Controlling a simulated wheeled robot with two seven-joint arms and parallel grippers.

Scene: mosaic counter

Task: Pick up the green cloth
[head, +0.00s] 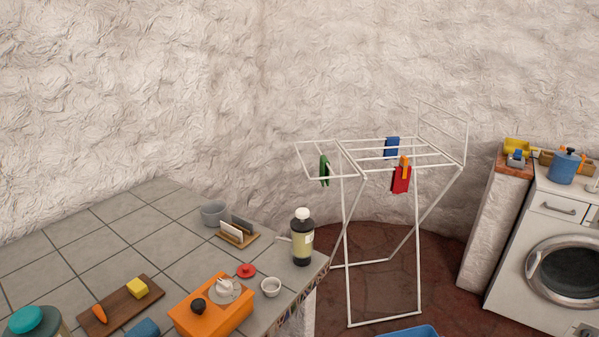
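The green cloth (324,170) hangs over a rail at the left end of the white drying rack (372,171). It is small and narrow from this angle. A blue cloth (391,147) hangs on a rail farther back, and a red cloth (401,179) with an orange piece (404,163) on it hangs at the front right. Neither of my grippers shows in the head view.
A tiled counter (60,235) fills the lower left, with a dark bottle (302,240) near its right edge, an orange box (211,312), a cutting board (122,304) and small bowls. A blue basin (410,332) is below the rack. A washing machine (545,262) stands right.

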